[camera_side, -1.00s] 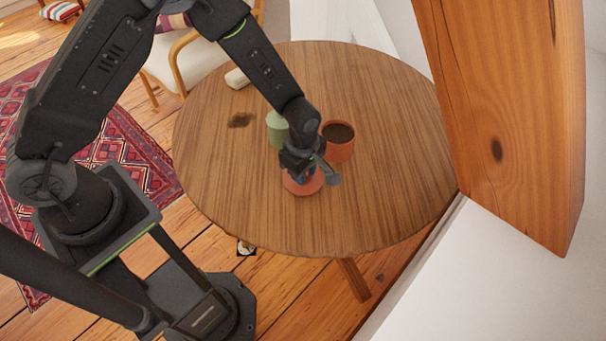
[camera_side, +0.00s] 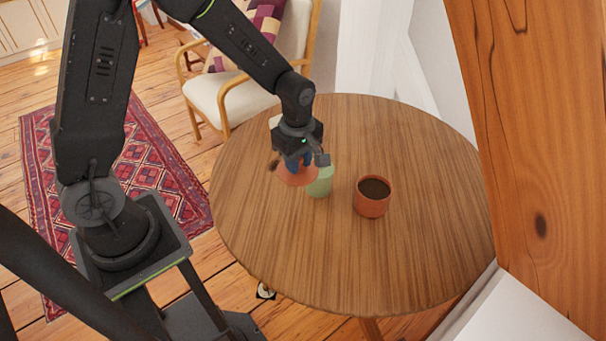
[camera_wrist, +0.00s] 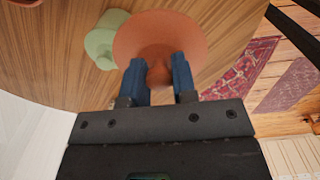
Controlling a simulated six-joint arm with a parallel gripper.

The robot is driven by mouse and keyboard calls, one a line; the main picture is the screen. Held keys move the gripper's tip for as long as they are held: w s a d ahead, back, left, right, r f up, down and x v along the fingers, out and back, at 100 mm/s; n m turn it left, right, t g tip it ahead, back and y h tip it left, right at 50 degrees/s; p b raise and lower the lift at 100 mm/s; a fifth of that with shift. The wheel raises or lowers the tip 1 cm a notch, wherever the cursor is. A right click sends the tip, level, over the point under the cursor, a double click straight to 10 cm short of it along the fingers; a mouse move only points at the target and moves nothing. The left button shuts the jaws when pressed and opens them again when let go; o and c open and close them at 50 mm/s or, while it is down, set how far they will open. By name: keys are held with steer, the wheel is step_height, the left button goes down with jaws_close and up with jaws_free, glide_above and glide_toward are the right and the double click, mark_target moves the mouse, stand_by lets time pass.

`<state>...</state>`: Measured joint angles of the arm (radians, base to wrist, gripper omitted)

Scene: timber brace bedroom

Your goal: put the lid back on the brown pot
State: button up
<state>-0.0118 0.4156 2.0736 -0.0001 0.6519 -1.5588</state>
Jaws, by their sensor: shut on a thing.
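The brown pot (camera_side: 370,207) stands upright and uncovered on the round wooden table in the side view, its inside dark. My gripper (camera_side: 297,163) is shut on the reddish-brown lid (camera_side: 293,178), to the left of the pot. The lid looks raised above the table. In the wrist view the lid (camera_wrist: 160,32) is a round disc, and the blue fingers of my gripper (camera_wrist: 159,72) close on its knob. A sliver of reddish brown, likely the pot (camera_wrist: 22,2), shows at the top left corner there.
A green vessel (camera_side: 320,183) stands between the lid and the pot, partly behind the lid; it also shows in the wrist view (camera_wrist: 103,42). The front of the table (camera_side: 320,265) is clear. A thick timber brace (camera_side: 535,150) rises at the right. An armchair (camera_side: 235,95) stands behind.

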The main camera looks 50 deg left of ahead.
steer(key=r, duration=0.5)
steer(key=shift+w+d, duration=0.1)
steer(key=shift+w, duration=0.1)
steer(key=w+d, duration=0.5)
steer(key=w, duration=0.4)
glide_above(375, 187)
steer(key=shift+f, duration=5.85)
steer(key=shift+f, duration=0.15)
steer(key=o, duration=1.5)
